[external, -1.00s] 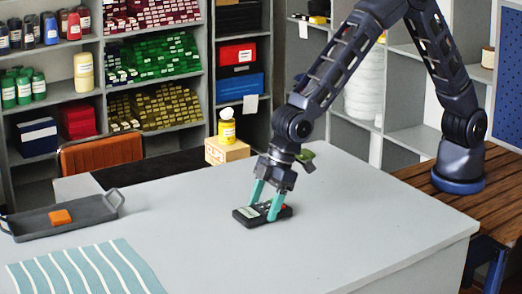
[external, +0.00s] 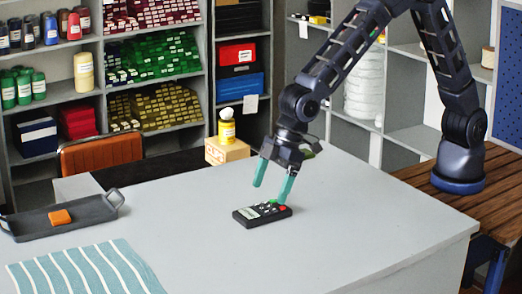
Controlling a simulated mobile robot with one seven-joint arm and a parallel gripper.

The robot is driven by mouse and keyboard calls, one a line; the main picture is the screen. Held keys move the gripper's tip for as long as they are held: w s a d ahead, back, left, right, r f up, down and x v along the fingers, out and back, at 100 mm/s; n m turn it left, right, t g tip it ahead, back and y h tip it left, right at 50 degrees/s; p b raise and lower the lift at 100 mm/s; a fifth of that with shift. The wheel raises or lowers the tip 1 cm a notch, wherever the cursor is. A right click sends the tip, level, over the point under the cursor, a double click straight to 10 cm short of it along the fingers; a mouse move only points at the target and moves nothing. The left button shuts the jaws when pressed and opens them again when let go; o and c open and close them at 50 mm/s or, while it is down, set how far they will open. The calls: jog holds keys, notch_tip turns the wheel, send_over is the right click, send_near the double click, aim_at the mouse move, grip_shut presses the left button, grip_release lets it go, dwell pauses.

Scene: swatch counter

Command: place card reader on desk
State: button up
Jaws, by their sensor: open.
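The black card reader (external: 262,214) lies flat on the grey desk (external: 340,235), with its keypad facing up and a red patch at its right end. My gripper (external: 272,194) has teal fingers spread apart and is empty. It is just above the card reader, and the left finger is clear of it. The right fingertip is close above the reader's far right part; I cannot tell whether it touches.
A dark tray (external: 92,212) with an orange block (external: 60,217) stands at the left of the desk. A striped cloth (external: 85,270) lies at front left. A yellow-labelled bottle (external: 226,130) stands on a box (external: 227,151) at the back. The desk's right side is clear.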

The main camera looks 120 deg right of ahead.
jog(key=s+r, duration=1)
jog(key=s, duration=0.3)
jog(key=s+r, duration=1)
jog(key=s, duration=0.3)
jog(key=s+f, duration=0.1)
jog(key=s, duration=2.4)
jog(key=shift+d, duration=0.2)
jog(key=shift+o, duration=0.4)
